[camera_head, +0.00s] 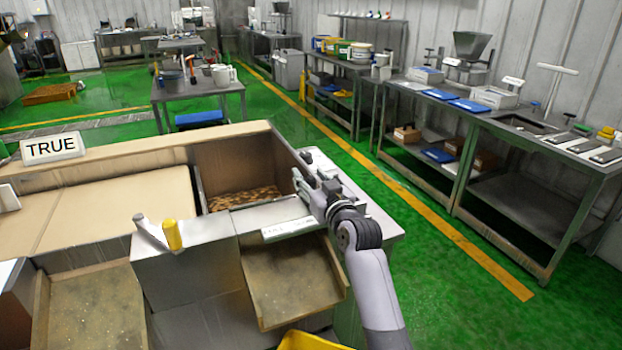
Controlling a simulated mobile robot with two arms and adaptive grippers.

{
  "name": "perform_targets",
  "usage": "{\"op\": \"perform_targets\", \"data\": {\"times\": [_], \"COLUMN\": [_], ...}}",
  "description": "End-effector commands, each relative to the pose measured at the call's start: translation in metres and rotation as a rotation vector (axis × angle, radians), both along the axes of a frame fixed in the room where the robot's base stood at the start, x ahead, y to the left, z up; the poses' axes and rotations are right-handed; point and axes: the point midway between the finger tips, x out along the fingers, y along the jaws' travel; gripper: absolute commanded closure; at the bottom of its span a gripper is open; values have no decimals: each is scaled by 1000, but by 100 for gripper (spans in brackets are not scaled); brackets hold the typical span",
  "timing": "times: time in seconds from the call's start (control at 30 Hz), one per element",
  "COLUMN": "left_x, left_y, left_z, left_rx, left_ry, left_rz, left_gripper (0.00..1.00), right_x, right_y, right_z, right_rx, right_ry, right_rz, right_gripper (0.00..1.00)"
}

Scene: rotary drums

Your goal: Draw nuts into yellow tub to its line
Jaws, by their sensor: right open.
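Brown nuts (243,198) lie in the bottom of an open-topped hopper (240,160) behind the metal front. Below it a tray-like chute (292,280) slopes toward me; I see no nuts on it beyond small specks. The yellow tub (305,342) shows only as a rim at the bottom edge, under the chute's lip; its line and contents are out of view. My right gripper (305,184) is open at the hopper's right front corner, above a pale labelled strip (288,228). I cannot tell whether it touches anything. My left gripper is not in view.
A second chute (95,310) is at left, with a yellow handle (172,235) on the metal housing between. A sign reading TRUE (52,147) stands on the far edge. Long workbenches (500,120) line the right wall. Green floor (440,290) is clear at right.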

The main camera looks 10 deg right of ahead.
Motion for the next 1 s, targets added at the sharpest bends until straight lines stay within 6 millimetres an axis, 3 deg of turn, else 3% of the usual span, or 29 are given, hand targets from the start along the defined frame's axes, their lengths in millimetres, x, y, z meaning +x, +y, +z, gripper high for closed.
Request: {"op": "perform_targets", "data": {"times": [0.07,0.7,1.0], "left_x": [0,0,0], "left_y": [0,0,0], "left_z": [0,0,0], "left_rx": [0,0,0], "left_ry": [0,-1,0], "left_rz": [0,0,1], "left_gripper": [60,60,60], "right_x": [0,0,0], "right_y": [0,0,0], "right_z": [0,0,0], "right_rx": [0,-1,-1], "right_ry": [0,0,0], "right_rz": [0,0,0], "right_gripper": [58,100,100]}}
